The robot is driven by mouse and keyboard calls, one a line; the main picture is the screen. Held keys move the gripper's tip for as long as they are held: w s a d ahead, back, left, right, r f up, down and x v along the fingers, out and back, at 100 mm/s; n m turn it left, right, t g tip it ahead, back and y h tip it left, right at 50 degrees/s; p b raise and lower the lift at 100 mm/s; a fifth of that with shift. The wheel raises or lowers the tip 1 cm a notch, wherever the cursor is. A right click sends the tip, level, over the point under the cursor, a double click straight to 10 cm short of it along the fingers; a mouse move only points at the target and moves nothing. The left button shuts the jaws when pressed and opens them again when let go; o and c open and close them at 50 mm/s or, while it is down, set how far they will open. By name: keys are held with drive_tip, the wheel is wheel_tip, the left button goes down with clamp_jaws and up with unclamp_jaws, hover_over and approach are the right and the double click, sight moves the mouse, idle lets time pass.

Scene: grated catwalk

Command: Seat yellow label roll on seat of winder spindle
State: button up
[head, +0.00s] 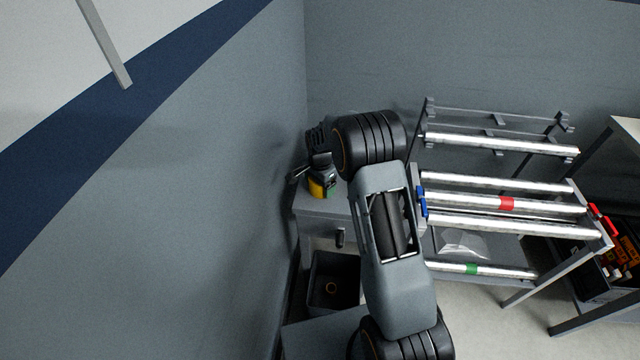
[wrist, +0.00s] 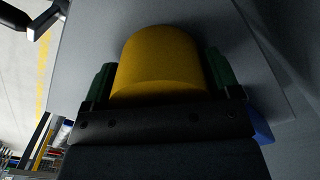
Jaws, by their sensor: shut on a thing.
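The yellow label roll (wrist: 158,62) is between the green finger pads of my gripper (wrist: 160,80) in the wrist view, and the gripper is shut on it. In the head view, a small part of the roll (head: 316,190) shows at my gripper (head: 324,186), just above a grey cabinet top near the wall. I cannot tell whether the roll touches that surface. I cannot tell which part is the winder spindle's seat.
The grey cabinet (head: 318,224) stands against the left wall, with a dark open bin (head: 320,268) below. My arm hides much of the area between cabinet and roller frame. A dark crate (head: 603,290) with orange items stands at the far right.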

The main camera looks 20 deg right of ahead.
drive_tip(key=o, duration=0.8)
drive_tip(key=shift+o, duration=0.2)
drive_tip(key=shift+r, duration=0.15)
